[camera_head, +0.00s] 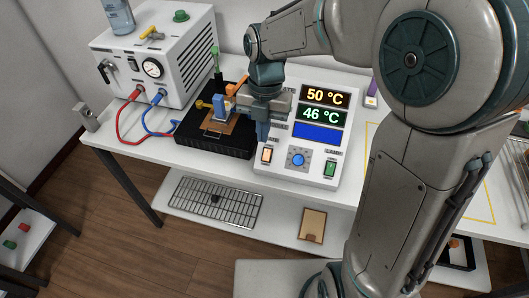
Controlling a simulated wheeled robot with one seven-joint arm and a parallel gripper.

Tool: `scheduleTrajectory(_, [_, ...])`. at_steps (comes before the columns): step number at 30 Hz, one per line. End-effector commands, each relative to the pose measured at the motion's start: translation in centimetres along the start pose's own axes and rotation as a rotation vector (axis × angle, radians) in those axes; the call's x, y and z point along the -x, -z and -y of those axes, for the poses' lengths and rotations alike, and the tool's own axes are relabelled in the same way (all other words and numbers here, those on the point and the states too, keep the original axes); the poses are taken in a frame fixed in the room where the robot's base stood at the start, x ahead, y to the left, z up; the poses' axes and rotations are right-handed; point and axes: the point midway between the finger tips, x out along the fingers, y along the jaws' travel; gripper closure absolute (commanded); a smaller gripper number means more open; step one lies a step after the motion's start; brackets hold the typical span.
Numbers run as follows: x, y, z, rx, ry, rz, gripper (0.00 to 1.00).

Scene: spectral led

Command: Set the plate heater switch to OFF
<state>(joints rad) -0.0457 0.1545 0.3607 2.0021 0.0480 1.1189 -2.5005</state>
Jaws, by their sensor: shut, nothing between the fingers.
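The white control unit (290,178) stands on the table with two rocker switches on its sloped lower panel. An orange-lit switch (267,154) is at the left and a green-lit switch (330,169) is at the right. Their labels are too small to read surely, so I cannot tell which is the plate heater switch or its position. My gripper (262,133) is shut and empty, pointing down just above the orange switch in the picture. I cannot tell if it touches the panel. My gripper and wrist hide the unit's upper left part.
A blue knob (298,159) sits between the switches, below displays (325,97) reading 50 °C and 46 °C. A black plate unit (225,145) with small fixtures is at the left. Beyond it stands a white box (165,55) with a gauge and red and blue hoses.

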Motion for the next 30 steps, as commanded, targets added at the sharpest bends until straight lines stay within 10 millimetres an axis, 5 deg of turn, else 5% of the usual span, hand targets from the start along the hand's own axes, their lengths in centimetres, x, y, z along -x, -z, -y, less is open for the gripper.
scheduleTrajectory(10, [-7.6,0.0,0.1,-0.001,0.003,-0.004,1.00])
scheduleTrajectory(18, [-9.5,-2.4,0.0,-0.002,0.001,-0.001,1.00])
scheduleTrajectory(30, [-9.9,-2.9,0.1,-0.002,0.000,0.001,1.00])
